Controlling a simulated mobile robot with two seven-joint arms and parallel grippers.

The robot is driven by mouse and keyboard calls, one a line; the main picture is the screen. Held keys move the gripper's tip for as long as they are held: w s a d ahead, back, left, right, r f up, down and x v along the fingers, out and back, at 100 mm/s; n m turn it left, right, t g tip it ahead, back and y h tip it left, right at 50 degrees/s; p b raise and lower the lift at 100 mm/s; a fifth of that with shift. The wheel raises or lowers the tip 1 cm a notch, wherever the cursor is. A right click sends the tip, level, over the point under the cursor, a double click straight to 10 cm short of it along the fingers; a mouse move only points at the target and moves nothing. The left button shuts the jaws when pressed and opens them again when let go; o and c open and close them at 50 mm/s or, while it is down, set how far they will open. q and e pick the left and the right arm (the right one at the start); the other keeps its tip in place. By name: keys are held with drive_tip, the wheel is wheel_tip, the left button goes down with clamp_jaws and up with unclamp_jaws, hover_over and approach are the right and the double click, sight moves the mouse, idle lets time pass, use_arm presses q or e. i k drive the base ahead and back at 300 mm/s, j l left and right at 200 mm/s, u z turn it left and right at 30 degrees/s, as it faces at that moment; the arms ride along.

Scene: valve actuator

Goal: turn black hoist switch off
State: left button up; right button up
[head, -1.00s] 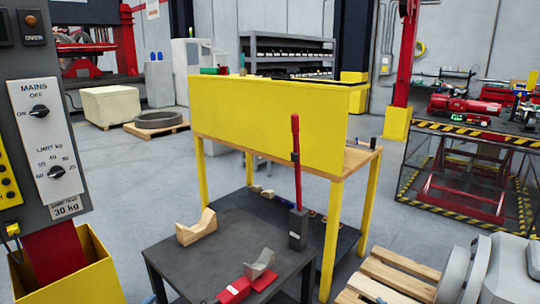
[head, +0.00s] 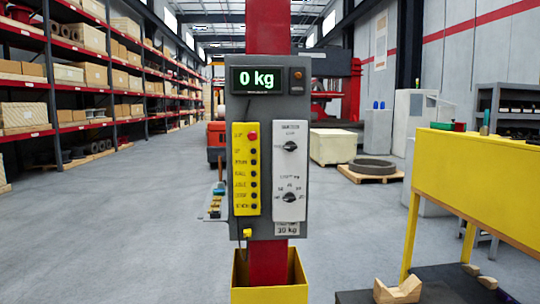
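A grey hoist control box (head: 268,150) is mounted on a red column in the middle of the head view. Its white panel (head: 290,172) on the right carries two black rotary switches. The upper black switch (head: 291,146) is under a heading, and its pointer looks roughly sideways to the left; the small lettering is too blurred to read. The lower black switch (head: 290,198) sits within a ring of marks. Neither of my grippers shows in the head view.
A yellow pendant (head: 246,170) with a red button and several black buttons hangs left of the switches. A yellow bin (head: 268,280) surrounds the column's foot. A yellow workbench (head: 485,175) stands at the right. The floor at left is open.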

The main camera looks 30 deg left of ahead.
sight(290, 146)
drive_tip(key=u, duration=0.95)
drive_tip(key=i+j+z, duration=0.05)
